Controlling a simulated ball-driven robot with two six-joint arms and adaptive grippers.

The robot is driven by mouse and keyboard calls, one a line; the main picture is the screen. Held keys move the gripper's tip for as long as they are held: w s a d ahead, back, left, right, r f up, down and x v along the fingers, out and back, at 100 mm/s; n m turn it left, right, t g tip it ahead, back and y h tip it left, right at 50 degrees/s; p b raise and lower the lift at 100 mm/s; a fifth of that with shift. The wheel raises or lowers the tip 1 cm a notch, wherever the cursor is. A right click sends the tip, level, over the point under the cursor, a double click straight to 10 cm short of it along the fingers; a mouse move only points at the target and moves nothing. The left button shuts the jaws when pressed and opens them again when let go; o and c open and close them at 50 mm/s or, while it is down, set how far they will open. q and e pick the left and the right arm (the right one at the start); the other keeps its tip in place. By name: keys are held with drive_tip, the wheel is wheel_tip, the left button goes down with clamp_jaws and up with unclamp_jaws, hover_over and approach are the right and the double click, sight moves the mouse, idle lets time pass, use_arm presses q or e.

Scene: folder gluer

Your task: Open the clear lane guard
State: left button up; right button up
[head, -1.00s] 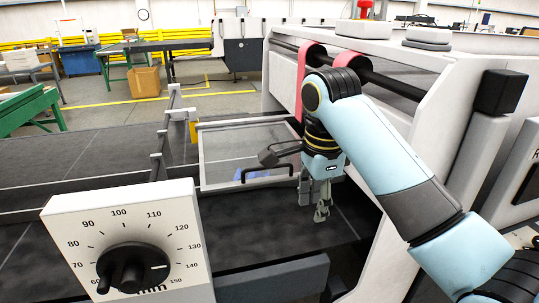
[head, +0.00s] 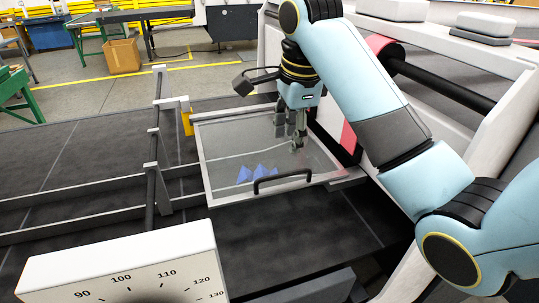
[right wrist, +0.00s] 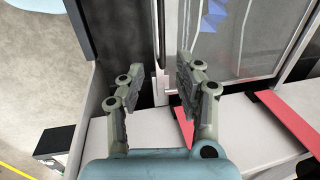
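The clear lane guard (head: 228,142) is a see-through pane in a grey frame. It lies over the dark lane, and blue pieces (head: 258,174) show through it. Its black bar handle (head: 283,180) is on the near edge. My right gripper (head: 288,138) hangs by the pane's far right part, away from the handle; contact cannot be told. In the right wrist view its fingers (right wrist: 160,68) are spread apart with nothing held, and the guard pane (right wrist: 248,35) is at upper right. My left gripper is not in view.
A white dial panel (head: 125,270) stands in front at lower left. A yellow piece (head: 187,123) is beside the guard's left corner. The machine's pale housing and red parts (head: 378,44) rise at right. Dark lane surface (head: 80,155) lies open at left.

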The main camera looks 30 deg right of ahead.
hover_over(284, 174)
drive_tip(key=s, duration=0.1)
drive_tip(key=f, duration=0.6)
drive_tip(key=shift+a+f, duration=0.2)
drive_tip(key=shift+f, duration=0.2)
drive_tip(key=f, duration=0.3)
drive_tip(key=shift+w+d+p, duration=0.1)
drive_tip(key=shift+w+p, duration=0.2)
drive_tip(key=shift+f, duration=0.3)
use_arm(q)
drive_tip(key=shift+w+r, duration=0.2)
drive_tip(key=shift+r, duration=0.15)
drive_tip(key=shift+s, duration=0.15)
use_arm(e)
drive_tip(key=shift+w, duration=0.1)
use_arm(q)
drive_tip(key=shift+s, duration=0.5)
use_arm(e)
clamp_jaws()
